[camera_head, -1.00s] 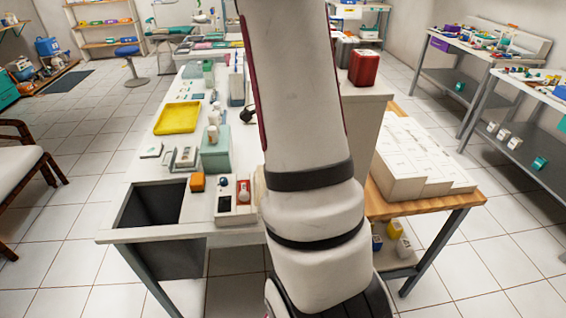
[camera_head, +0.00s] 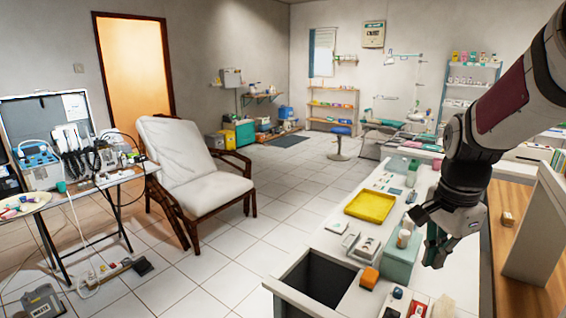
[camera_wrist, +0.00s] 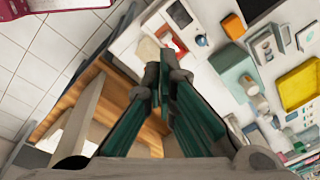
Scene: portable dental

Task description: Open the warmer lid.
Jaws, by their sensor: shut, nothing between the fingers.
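No part is clearly marked as the warmer or its lid. A teal box (camera_head: 398,268) with a pale top stands on the white counter. A small white bottle (camera_head: 403,239) shows at its top. The teal box also shows in the wrist view (camera_wrist: 236,70), right of the fingers. My gripper (camera_head: 436,262) hangs just right of the teal box in the head view, pointing down. Whether it touches the box cannot be told. In the wrist view its green fingers (camera_wrist: 162,78) come together at the tips, shut and empty.
A yellow tray (camera_head: 371,206) lies behind the teal box. An orange block (camera_head: 369,278) and a dark open bin (camera_head: 318,274) are at the front left. A wooden table (camera_head: 508,260) with an upright pale panel (camera_head: 537,232) stands at right. A reclining chair (camera_head: 190,165) is left on the floor.

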